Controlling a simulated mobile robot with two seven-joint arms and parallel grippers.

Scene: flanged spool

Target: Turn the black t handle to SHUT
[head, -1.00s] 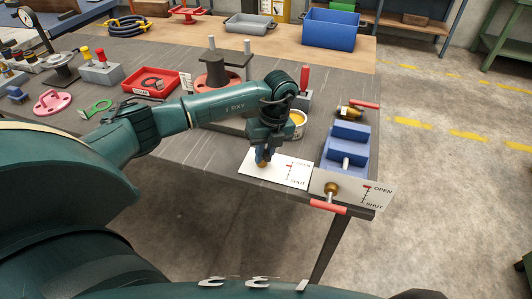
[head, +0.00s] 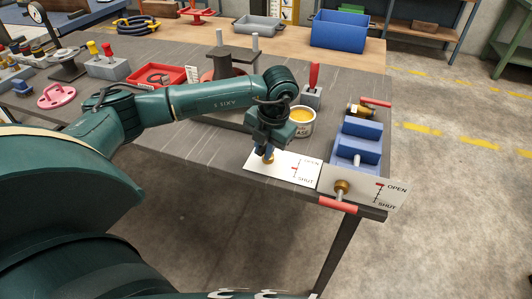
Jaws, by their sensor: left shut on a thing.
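A white plate (head: 258,171) with an OPEN–SHUT scale lies flat near the table's front edge. Its red marker (head: 294,169) is around the middle of the scale, between OPEN and SHUT. My left gripper (head: 268,154) points down over the plate's left part, shut on the handle there. The gripper hides most of that handle, so I cannot see its black T shape; a bit of brass shows below the fingers. My right gripper is not in view.

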